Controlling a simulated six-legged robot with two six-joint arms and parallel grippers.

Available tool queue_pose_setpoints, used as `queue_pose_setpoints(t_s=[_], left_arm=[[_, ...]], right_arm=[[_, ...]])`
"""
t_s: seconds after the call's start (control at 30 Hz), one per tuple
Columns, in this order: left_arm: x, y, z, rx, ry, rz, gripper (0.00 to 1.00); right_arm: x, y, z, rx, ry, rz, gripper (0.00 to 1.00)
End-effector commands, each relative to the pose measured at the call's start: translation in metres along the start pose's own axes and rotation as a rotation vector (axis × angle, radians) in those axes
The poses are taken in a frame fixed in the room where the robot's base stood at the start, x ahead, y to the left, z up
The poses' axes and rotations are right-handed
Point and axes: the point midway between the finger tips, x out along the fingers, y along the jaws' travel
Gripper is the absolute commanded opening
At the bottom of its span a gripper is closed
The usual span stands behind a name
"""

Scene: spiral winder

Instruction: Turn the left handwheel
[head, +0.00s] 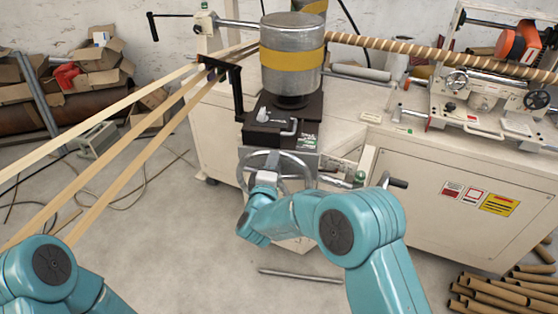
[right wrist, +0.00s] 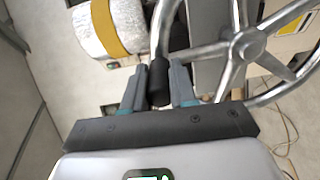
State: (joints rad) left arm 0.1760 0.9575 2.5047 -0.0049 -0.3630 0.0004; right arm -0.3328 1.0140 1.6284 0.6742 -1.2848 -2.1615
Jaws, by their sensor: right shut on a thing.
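The left handwheel (head: 301,164), a large spoked metal wheel, stands at the front of the machine below the drum. In the right wrist view its hub and spokes (right wrist: 248,45) show at upper right, cut off by the frame edge. My right gripper (head: 264,178) is at the wheel's near left side. In the right wrist view my right gripper (right wrist: 160,78) has its two fingers on either side of the wheel's black handle (right wrist: 160,65), shut on it. My left arm shows only at the bottom left; its gripper is out of view.
A metal drum (head: 290,45) with a yellow band stands above the wheel. A crank handle (head: 397,183) juts out to the right. Slanting strips (head: 130,165) run on the left. A metal rod (head: 300,275) and cardboard tubes (head: 500,295) lie on the floor.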

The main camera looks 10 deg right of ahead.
Motion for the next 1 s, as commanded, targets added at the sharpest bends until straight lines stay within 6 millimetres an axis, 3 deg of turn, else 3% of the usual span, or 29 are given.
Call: queue_pose_setpoints(t_s=[0.63, 0.67, 0.7, 0.73, 1.0], left_arm=[[-0.0045, 0.0016, 0.0001, 0.000, 0.000, 0.000, 0.43], [-0.0045, 0.0016, 0.0001, 0.000, 0.000, 0.000, 0.43], [-0.0045, 0.0016, 0.0001, 0.000, 0.000, 0.000, 0.43], [-0.0045, 0.0016, 0.0001, 0.000, 0.000, 0.000, 0.43], [-0.0044, 0.0016, 0.0001, 0.000, 0.000, 0.000, 0.43]], right_arm=[[0.0006, 0.0020, -0.0054, -0.047, 0.000, 0.005, 0.00], [0.0006, 0.0020, -0.0054, -0.046, 0.000, 0.005, 0.33], [0.0006, 0.0020, -0.0054, -0.046, 0.000, 0.005, 0.46], [0.0006, 0.0019, -0.0054, -0.046, 0.000, 0.005, 0.52], [-0.0002, 0.0006, -0.0053, -0.047, 0.000, 0.002, 0.52]])
